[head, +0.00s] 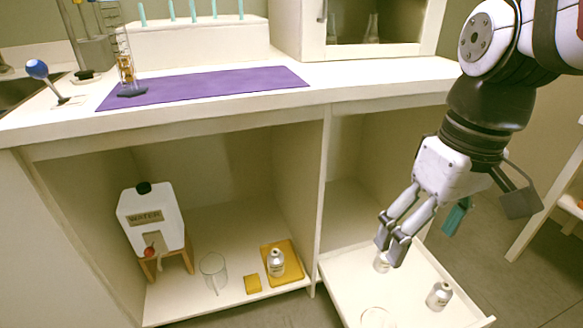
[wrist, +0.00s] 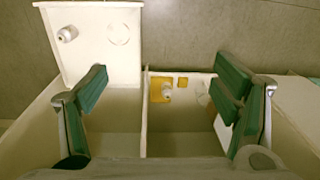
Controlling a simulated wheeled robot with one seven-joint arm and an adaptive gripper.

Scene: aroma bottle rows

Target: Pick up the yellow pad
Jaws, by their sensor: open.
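Two yellow pieces lie on the floor of the left lower cupboard. A small flat yellow square (head: 253,284) is near the front edge and shows in the wrist view (wrist: 183,82). A larger yellow pad (head: 293,259) lies to its right with a silver-white bottle (head: 276,264) standing on it; in the wrist view, the larger pad (wrist: 155,85) and bottle (wrist: 167,94) show between my fingers. My gripper (head: 391,242) is open and empty, pointing down over the pulled-out drawer, right of both yellow pieces and apart from them. It also spans the wrist view (wrist: 165,90).
A clear beaker (head: 213,272) and a water jug (head: 152,218) stand left of the yellow pieces. The pulled-out drawer (head: 410,285) holds a bottle (head: 439,296), another partly hidden by my fingers, and a glass round. A divider (head: 322,205) separates cupboard and drawer; the counter overhangs.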

